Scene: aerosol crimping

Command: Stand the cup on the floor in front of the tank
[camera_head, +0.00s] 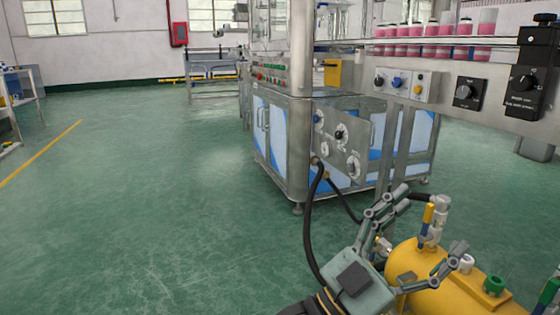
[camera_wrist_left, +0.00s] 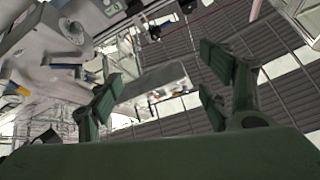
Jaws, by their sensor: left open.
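The yellow tank (camera_head: 478,295) lies at the lower right of the head view, with valves and fittings on top. My left gripper (camera_head: 428,222) is in front of the tank in that view and hides part of it. Its fingers are spread apart with nothing between them. In the left wrist view the two fingers (camera_wrist_left: 160,88) also stand apart and empty, against the ceiling. I cannot make out the cup in either view. My right gripper does not show.
A steel machine cabinet (camera_head: 298,150) with gauges stands behind the tank, and a black hose (camera_head: 308,215) hangs from it. A conveyor (camera_head: 455,42) carries several pink containers at the upper right. The green floor (camera_head: 150,220) on the left is clear.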

